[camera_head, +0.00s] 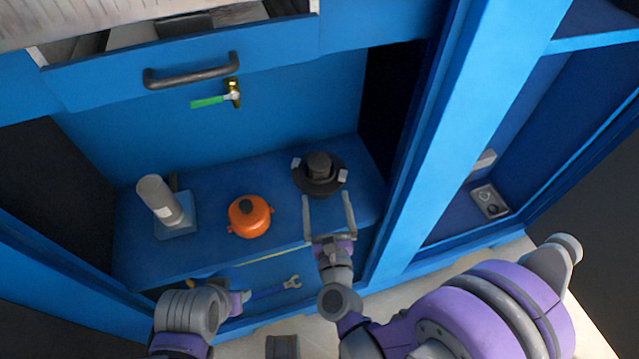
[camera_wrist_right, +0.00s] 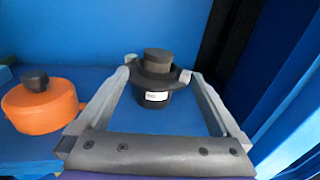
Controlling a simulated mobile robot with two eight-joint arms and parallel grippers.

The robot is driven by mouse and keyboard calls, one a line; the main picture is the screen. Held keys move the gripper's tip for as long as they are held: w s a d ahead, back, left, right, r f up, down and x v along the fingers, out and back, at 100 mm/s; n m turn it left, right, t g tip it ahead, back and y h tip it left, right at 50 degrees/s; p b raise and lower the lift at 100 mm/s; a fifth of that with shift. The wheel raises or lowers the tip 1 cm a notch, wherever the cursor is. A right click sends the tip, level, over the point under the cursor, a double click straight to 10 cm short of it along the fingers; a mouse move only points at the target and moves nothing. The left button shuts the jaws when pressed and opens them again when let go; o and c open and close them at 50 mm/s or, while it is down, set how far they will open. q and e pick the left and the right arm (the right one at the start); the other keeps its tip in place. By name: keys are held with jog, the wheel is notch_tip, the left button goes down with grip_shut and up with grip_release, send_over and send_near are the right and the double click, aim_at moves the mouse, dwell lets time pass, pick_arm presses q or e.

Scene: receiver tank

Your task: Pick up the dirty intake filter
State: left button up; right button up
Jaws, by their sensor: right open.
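A black round part with a wide brim and a grey-brown top (camera_head: 319,165) stands upright on the blue shelf at the right, and I take it to be the intake filter.
An orange lidded pot (camera_head: 249,216) stands left of the black part. Farther left is a grey cylinder on a blue-grey base (camera_head: 176,228). A wrench (camera_head: 277,289) lies below the shelf's front. A green-handled valve (camera_head: 210,101) and drawer handle (camera_head: 190,76) are above. A blue post (camera_head: 455,140) bounds the right.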

aim_at(320, 174)
jog(key=shift+m, duration=0.5)
jog(key=w, duration=0.5)
jog(key=shift+a+f, duration=0.1)
jog(key=shift+f, duration=0.2)
jog(key=w, duration=0.3)
jog(key=w+a, duration=0.1)
jog(key=w, duration=0.1)
jog(key=shift+w+a+f, duration=0.1)
jog(key=shift+w+f, duration=0.15)
jog(key=shift+w, duration=0.1)
jog(key=c, duration=1.5)
jog(key=shift+o, duration=0.2)
jog(key=shift+r, duration=0.1)
